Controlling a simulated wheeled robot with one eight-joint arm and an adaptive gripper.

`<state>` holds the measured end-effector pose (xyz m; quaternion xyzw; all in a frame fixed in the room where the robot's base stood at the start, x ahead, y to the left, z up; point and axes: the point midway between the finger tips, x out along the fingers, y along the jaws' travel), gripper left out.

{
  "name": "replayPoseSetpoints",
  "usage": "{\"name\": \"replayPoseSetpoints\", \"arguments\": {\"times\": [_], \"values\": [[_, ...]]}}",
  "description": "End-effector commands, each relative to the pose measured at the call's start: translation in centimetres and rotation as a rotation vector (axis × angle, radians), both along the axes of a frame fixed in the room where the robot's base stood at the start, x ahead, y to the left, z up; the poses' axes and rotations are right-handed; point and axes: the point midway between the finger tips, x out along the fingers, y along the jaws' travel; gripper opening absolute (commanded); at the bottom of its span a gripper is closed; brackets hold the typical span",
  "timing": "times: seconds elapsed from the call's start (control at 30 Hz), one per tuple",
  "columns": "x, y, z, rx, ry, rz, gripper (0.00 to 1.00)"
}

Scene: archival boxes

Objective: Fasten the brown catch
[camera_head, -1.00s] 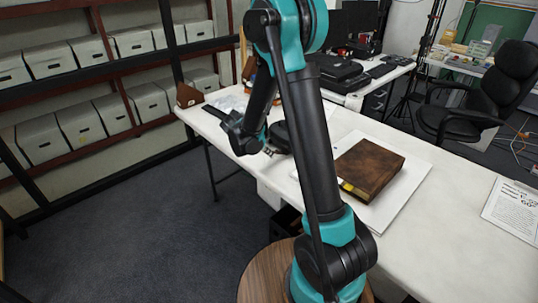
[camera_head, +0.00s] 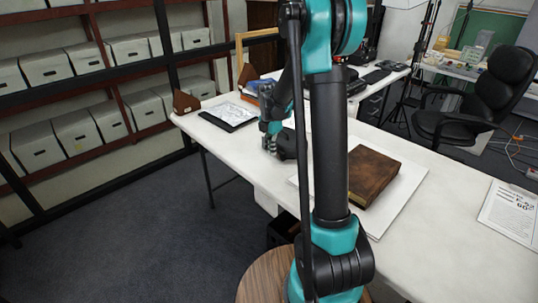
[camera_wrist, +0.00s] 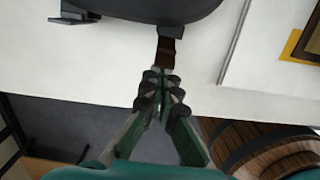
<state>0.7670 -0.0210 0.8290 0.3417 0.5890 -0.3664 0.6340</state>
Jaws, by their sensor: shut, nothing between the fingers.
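The brown catch (camera_wrist: 168,50) shows in the wrist view as a small brown tab at the near edge of a black rounded case (camera_wrist: 140,8). A second, dark grey catch (camera_wrist: 76,15) sits farther left on the same edge. My gripper (camera_wrist: 161,86) is shut and empty, its fingertips just short of the brown catch in the picture; I cannot tell whether they touch it. In the head view my gripper (camera_head: 270,147) points down beside the black case (camera_head: 287,146) at the table's near edge. The brown catch is too small to make out there.
The white table (camera_head: 440,225) holds a brown book (camera_head: 375,172) on a white board (camera_head: 405,200), right of the case. A dark tray with a clear bag (camera_head: 228,114) lies behind. A chair (camera_head: 490,100) stands at right, box shelves (camera_head: 75,100) at left.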

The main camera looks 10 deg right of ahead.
Motion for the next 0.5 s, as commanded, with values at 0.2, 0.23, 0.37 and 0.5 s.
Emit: {"name": "replayPoseSetpoints", "arguments": {"times": [0.2,0.23,0.37,0.5], "values": [[0.43,-0.76,0.41,0.044,0.026,0.000,0.00],[0.43,-0.75,0.40,0.044,0.026,0.000,0.00],[0.43,-0.76,0.41,0.042,0.025,0.000,0.00],[0.42,-0.75,0.67,0.042,0.025,0.000,0.00]]}}
